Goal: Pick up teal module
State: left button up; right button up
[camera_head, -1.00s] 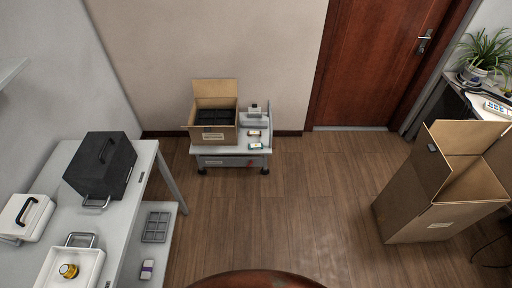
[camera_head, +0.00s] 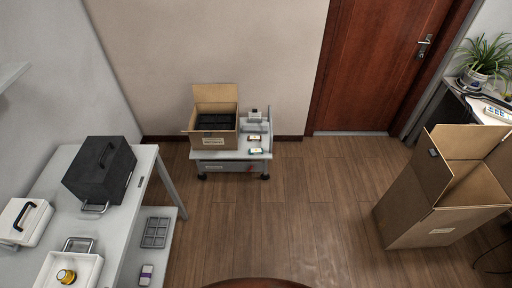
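Two small modules lie on the right part of a low grey cart by the back wall. The nearer one (camera_head: 256,150) looks pale with a teal-green tint, and the farther one (camera_head: 254,138) looks yellowish. Both are very small here, so their colours are hard to be sure of. Neither of my grippers is in view, and nothing is seen touching the modules.
The cart (camera_head: 228,156) also bears an open cardboard box (camera_head: 213,139) with black contents. A grey table (camera_head: 132,177) with a black case (camera_head: 100,170) stands left. A large open carton (camera_head: 425,222) stands right. The wooden floor (camera_head: 300,195) between is clear. A dark red rounded edge (camera_head: 265,284) shows at the bottom.

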aim_at(258, 150)
jog(key=z, duration=1.1)
jog(key=i, duration=2.6)
jog(key=u, duration=3.35)
